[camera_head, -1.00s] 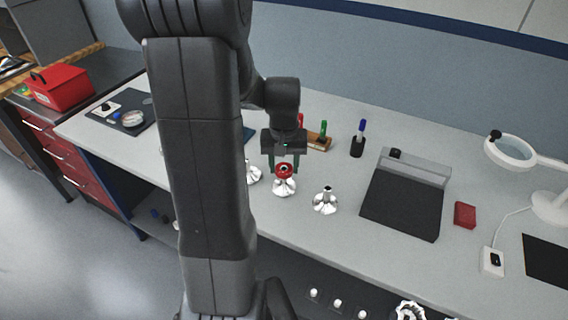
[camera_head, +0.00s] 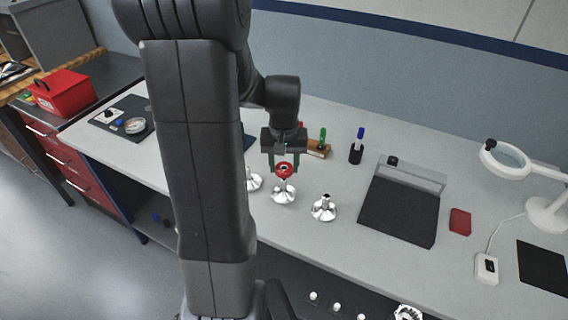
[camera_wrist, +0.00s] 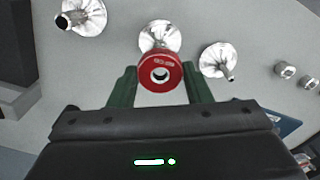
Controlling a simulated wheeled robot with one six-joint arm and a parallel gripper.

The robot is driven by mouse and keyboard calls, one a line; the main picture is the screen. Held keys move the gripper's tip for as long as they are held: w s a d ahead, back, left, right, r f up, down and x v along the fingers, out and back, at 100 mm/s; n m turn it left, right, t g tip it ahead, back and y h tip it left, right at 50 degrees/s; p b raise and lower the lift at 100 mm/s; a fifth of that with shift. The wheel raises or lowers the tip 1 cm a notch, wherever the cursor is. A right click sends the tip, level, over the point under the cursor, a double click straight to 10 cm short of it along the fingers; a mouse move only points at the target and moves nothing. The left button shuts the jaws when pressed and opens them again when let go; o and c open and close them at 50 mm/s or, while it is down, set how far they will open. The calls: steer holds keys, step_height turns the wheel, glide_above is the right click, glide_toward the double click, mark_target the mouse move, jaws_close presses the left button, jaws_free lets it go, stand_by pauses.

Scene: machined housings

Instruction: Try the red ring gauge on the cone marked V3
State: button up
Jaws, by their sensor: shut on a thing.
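My gripper (camera_head: 284,166) is shut on the red ring gauge (camera_head: 284,169), which is held with its hole showing. In the wrist view the red ring gauge (camera_wrist: 160,72) sits between the green fingers, with small markings on its rim. In the head view it is above the middle silver cone (camera_head: 283,193); the wrist view shows that cone (camera_wrist: 160,36) just beyond it, partly covered. Another cone (camera_head: 323,208) stands to the right, and a third (camera_head: 254,182) is partly hidden by my arm. No cone's V3 mark can be read.
A pen holder (camera_head: 356,150) and a wooden block (camera_head: 318,149) stand behind. A red block (camera_head: 459,221) and a magnifier lamp (camera_head: 508,160) are further right.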

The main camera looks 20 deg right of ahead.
steer(key=shift+r, duration=0.35)
steer(key=shift+r, duration=0.1)
step_height(320, 180, up, 5)
steer(key=p, duration=0.4)
stand_by(0.3)
